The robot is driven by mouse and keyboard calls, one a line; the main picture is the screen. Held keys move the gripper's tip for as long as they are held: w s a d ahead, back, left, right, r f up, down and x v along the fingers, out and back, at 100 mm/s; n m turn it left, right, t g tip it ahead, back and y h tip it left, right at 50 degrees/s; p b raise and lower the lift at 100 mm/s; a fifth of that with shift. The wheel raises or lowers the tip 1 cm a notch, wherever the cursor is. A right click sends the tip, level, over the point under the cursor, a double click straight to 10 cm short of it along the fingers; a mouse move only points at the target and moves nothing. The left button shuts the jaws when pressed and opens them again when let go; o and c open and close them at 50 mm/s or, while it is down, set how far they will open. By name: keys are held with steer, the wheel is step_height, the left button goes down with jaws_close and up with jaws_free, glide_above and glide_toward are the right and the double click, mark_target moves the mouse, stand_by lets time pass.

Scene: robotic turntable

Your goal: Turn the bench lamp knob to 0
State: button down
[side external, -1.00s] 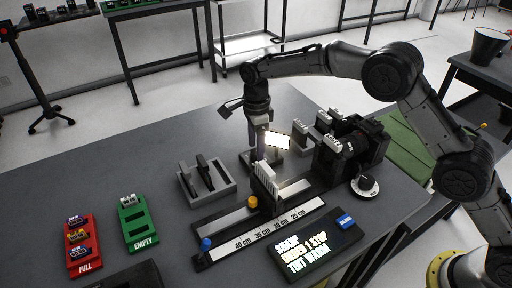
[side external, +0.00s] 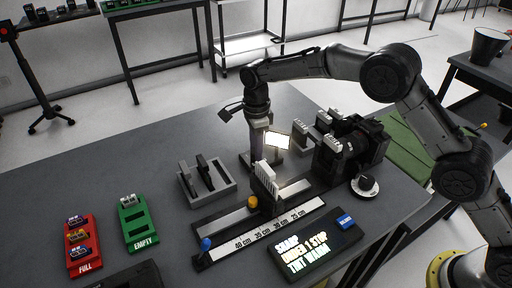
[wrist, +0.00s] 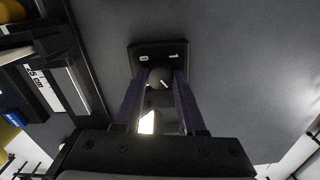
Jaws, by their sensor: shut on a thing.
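The bench lamp knob (wrist: 160,77) is a small dark round knob with a white line, on a dark plate (wrist: 144,49) marked 0 on the left and 1 on the right in the wrist view. The white line slants from upper left to lower right; which end points is unclear. My gripper (wrist: 159,84) has its two fingers on either side of the knob, shut on it. In the side view my gripper (side external: 259,154) points down behind the lit lamp panel (side external: 279,141); the knob is hidden there.
A rail with a scale (side external: 270,230) and several upright parts lies in front of my gripper. A camera (side external: 362,142) stands to the right, with a white-and-black dial (side external: 366,186) near it. A grey tray (side external: 207,187) stands left.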

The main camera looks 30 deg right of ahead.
steer(key=shift+n, duration=0.3)
steer(key=n, duration=0.4)
steer(key=shift+n, duration=2.3)
steer(key=shift+r, duration=0.1)
steer(key=c, duration=0.5)
jaws_free()
step_height(320, 180, up, 14)
